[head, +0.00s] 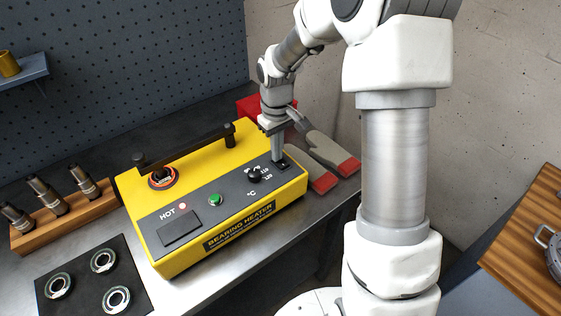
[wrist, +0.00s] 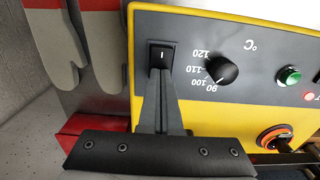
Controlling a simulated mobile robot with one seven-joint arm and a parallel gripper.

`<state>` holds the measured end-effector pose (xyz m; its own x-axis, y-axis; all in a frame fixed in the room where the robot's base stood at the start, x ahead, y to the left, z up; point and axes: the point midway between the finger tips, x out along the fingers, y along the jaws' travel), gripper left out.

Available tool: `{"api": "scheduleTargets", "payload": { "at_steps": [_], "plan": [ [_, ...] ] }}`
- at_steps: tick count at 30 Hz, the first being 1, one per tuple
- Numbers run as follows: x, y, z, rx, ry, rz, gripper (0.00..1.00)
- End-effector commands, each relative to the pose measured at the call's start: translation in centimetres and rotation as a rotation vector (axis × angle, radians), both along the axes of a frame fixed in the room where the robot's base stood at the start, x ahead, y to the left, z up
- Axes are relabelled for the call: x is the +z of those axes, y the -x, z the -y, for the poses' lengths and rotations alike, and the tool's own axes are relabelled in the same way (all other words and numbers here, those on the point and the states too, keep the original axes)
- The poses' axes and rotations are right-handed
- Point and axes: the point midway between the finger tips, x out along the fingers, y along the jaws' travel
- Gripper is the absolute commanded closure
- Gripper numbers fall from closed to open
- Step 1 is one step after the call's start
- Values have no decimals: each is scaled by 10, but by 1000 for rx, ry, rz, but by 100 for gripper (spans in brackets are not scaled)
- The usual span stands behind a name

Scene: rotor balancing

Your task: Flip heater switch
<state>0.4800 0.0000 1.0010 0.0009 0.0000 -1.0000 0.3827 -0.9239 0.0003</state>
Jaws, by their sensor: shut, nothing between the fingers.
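The yellow bearing heater (head: 155,236) stands on the metal bench, with a dark control panel on top. Its black rocker switch (wrist: 161,55), marked with a white line, sits at the panel's edge in the wrist view. My gripper (head: 279,158) is shut and empty, pointing down at the switch, which it mostly hides in the head view. In the wrist view the fingertips (wrist: 159,73) are at the switch's lower edge; I cannot tell if they touch it. The green button (head: 215,200) and a red light by HOT (head: 183,206) show on the panel.
Grey and red gloves (head: 328,152) lie right of the heater, by a red object (head: 252,104). A dial (head: 254,175) is close to the fingers. A black bar (head: 185,150) spans the heater's back. Bearings on a dark mat (head: 82,291) and a wooden rack (head: 62,220) are at left.

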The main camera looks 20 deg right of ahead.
Motion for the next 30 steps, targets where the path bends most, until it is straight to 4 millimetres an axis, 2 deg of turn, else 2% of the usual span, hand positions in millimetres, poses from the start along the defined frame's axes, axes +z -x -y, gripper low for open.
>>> {"api": "scheduleTargets", "payload": {
  "at_steps": [5, 30],
  "plan": [
    [7, 0, 0, 0, 0, -1, 100],
    [71, 0, 0, 0, 0, 0, 100]
  ]
}}
